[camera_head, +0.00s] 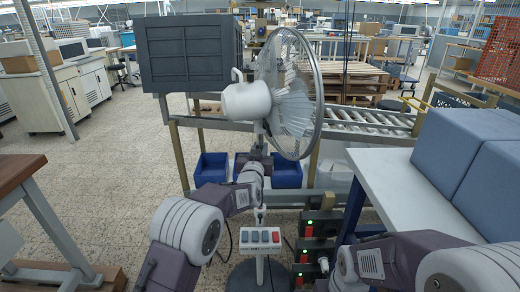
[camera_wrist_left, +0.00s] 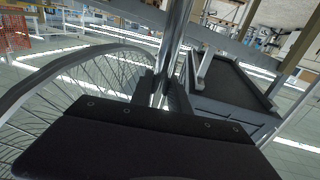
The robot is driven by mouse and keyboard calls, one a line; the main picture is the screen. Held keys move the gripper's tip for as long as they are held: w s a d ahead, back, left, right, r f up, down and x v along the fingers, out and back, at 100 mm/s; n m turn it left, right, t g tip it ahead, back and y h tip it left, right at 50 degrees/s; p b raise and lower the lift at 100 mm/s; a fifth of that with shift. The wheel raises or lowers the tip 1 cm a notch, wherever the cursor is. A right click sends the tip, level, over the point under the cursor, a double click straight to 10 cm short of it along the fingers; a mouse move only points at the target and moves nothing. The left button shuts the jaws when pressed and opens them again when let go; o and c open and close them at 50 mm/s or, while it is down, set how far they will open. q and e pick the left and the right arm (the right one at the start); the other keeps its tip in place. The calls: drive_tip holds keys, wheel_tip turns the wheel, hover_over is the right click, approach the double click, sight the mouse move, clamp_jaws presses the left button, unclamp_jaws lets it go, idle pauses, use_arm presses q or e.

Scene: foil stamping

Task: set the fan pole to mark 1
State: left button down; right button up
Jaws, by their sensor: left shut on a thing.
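A standing fan has a white motor housing (camera_head: 246,101) and a round wire cage (camera_head: 291,95) turned to the right. The cage also shows at the left of the wrist view (camera_wrist_left: 45,100). My left gripper (camera_head: 259,152) is shut on the fan pole just below the fan head. In the left wrist view the shiny pole (camera_wrist_left: 176,40) stands between the two dark fingers (camera_wrist_left: 164,90). Lower down the pole carries a panel with red and blue buttons (camera_head: 260,237), above a round dark base (camera_head: 240,277). I cannot make out marks on the pole. My right gripper is not visible.
A roller conveyor (camera_head: 365,117) and blue bins (camera_head: 211,168) stand behind the fan. A dark grey crate (camera_head: 188,55) is beside the fan head at left. A white table (camera_head: 400,190) with blue boxes (camera_head: 467,150) is at right. A brown bench (camera_head: 18,170) is at left.

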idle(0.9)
use_arm(q)
wheel_tip(320, 180, down, 8)
drive_tip(key=b, duration=0.5)
drive_tip(key=c, duration=1.4)
unclamp_jaws()
drive_tip(key=shift+o, duration=0.7)
drive_tip(key=shift+r, duration=0.15)
